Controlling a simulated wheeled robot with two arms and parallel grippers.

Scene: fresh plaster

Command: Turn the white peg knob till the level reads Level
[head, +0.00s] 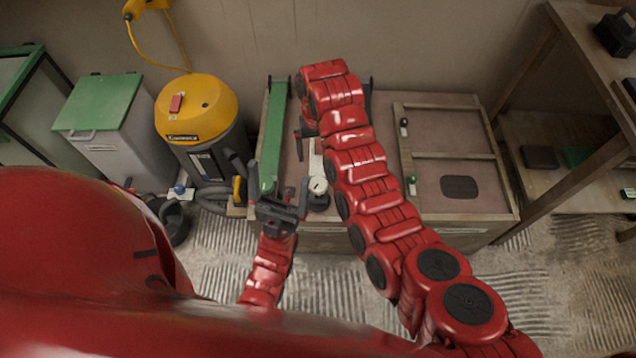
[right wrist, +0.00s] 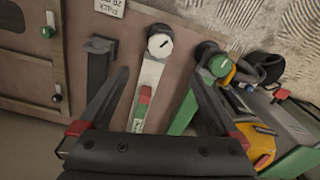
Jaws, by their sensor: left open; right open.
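The white peg knob (head: 318,186) sits at the near end of a pale strip (head: 316,160) on the bench, with a dark round part beside it. In the right wrist view the knob (right wrist: 160,45) shows a short black mark. A red and green indicator (right wrist: 144,97) lies further along the strip; I cannot read a level word on it. My right gripper (right wrist: 161,80) is open above the strip, its fingers apart on either side in the picture; the head view mostly hides it behind my right arm. My left gripper (head: 278,180) is open, just left of the knob.
A green bar (head: 273,125) lies left of the strip. A framed panel (head: 450,150) with small knobs is at the right. A yellow-topped vacuum (head: 200,115) and a green-lidded bin (head: 100,105) stand left of the bench. Shelving (head: 590,100) stands at far right.

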